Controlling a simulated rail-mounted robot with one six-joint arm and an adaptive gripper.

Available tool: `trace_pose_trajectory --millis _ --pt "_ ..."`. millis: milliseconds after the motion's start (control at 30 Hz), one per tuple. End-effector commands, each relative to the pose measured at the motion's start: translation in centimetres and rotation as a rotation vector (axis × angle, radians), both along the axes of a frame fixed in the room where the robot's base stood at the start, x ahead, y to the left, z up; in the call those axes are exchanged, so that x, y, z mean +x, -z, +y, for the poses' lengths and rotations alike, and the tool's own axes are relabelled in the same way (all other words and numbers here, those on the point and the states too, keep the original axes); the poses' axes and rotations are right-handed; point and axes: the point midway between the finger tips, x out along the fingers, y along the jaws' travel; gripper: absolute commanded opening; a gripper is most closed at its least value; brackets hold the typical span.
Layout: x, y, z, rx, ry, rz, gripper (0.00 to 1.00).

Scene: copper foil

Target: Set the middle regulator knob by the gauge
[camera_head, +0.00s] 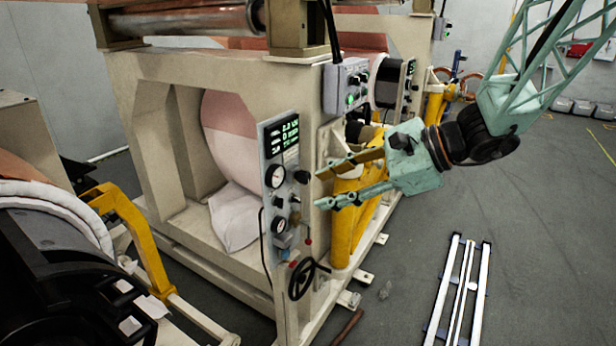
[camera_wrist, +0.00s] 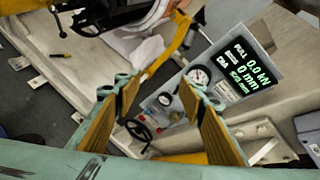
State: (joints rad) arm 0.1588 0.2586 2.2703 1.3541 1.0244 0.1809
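The control panel (camera_head: 268,150) faces front on the machine's corner, with a lit display (camera_head: 285,135), an upper white gauge (camera_head: 275,175) and a lower gauge (camera_head: 279,225). Small dark knobs sit beside the gauges; the upper black knob (camera_head: 302,177) is clearest, and a smaller one (camera_head: 295,199) is lower down. I cannot tell for sure which is the middle regulator knob. My gripper (camera_head: 320,189) is open and empty, right of the panel and apparently apart from it. In the wrist view the panel (camera_wrist: 262,62) lies beyond my right finger, which hides part of the knob area.
A black handwheel (camera_head: 305,278) sticks out below the panel. A grey box with green buttons (camera_head: 345,87) is above my gripper. A yellow post (camera_head: 345,225) stands behind the fingers.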

Motion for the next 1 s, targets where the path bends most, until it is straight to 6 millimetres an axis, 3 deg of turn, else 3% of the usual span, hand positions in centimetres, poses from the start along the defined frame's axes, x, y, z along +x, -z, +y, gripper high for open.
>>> trace_pose_trajectory --millis 400,600,800,1000 --pt "9.1 2.6 -2.3 0.174 0.234 0.115 0.37" --pt "12.7 4.1 -3.9 0.241 0.335 0.159 0.37" --pt "14.8 5.1 -4.9 0.279 0.396 0.181 0.37" --pt "15.3 5.4 -5.2 0.29 0.412 0.187 0.37"
